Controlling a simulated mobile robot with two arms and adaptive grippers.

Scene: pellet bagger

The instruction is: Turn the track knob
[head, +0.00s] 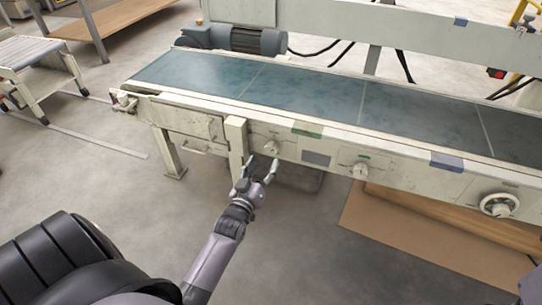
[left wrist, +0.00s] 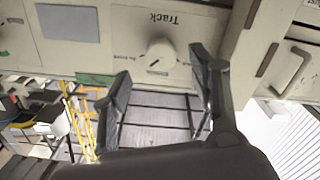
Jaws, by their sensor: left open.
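The track knob (left wrist: 161,56) is a pale round knob on the conveyor's cream side panel. The label "Track" beside it appears upside down in the left wrist view. In the head view the knob (head: 272,147) sits right of a cream upright post. My left gripper (head: 259,168) is open and empty, just below and in front of the knob. In the left wrist view the fingers of the gripper (left wrist: 161,70) point toward the panel, one on each side of the knob's near edge. I see no clear contact. My right gripper is out of view.
The conveyor's green belt (head: 310,92) runs above the panel. Another knob (head: 360,170) and a handwheel (head: 498,205) lie farther right on the panel. The upright post (head: 236,145) stands close left of my gripper. A brown sheet (head: 420,245) lies on the floor.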

